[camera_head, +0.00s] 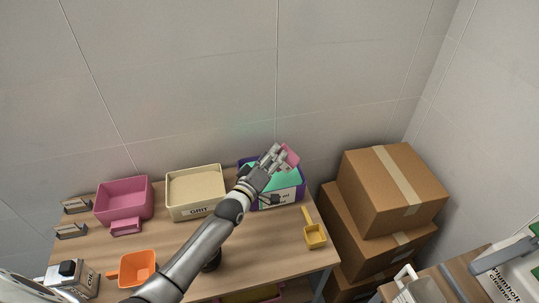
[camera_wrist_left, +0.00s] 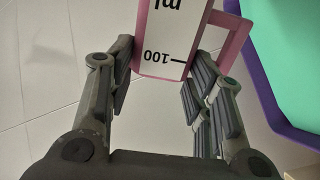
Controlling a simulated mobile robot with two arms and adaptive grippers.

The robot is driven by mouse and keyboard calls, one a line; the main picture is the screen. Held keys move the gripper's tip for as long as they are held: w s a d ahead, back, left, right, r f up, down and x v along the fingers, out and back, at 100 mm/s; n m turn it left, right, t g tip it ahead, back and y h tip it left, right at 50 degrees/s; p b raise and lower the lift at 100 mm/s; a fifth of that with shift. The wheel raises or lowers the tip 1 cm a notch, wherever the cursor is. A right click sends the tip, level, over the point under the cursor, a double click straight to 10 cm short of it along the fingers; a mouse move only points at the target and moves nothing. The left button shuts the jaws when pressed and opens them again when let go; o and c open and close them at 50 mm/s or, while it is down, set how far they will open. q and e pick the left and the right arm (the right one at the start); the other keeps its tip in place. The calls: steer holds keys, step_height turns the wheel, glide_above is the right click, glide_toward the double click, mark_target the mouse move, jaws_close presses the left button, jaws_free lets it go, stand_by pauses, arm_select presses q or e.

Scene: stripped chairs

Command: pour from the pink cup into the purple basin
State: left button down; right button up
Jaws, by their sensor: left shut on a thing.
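My left gripper (camera_head: 277,155) is shut on the pink cup (camera_head: 291,155) above the back of the purple basin (camera_head: 302,189). The cup looks tilted in the head view; its mouth and contents cannot be made out. In the left wrist view the cup (camera_wrist_left: 165,40), with a white scale marked 100, sits between the fingers of the left gripper (camera_wrist_left: 165,75). The basin's purple rim (camera_wrist_left: 262,88) shows at the right there, with a green surface inside. My arm hides part of the basin in the head view. My right gripper is not in view.
A cream bin (camera_head: 195,207) labelled GRIT and a pink bin (camera_head: 123,203) stand left of the basin. A yellow scoop (camera_head: 314,235) and an orange scoop (camera_head: 137,268) lie on the wooden table (camera_head: 290,248). Cardboard boxes (camera_head: 391,190) stand at the right. A wall is close behind.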

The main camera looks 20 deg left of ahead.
arm_select(q)
steer(key=f+m, duration=0.1)
steer(key=m, duration=0.2)
steer(key=d+m+b, duration=0.1)
steer(key=m, duration=0.3)
steer(key=f+m, duration=0.1)
steer(key=m, duration=0.3)
steer(key=shift+s+d+f, duration=0.1)
steer(key=shift+d+f, duration=0.1)
steer(key=shift+f, duration=0.1)
stand_by(0.4)
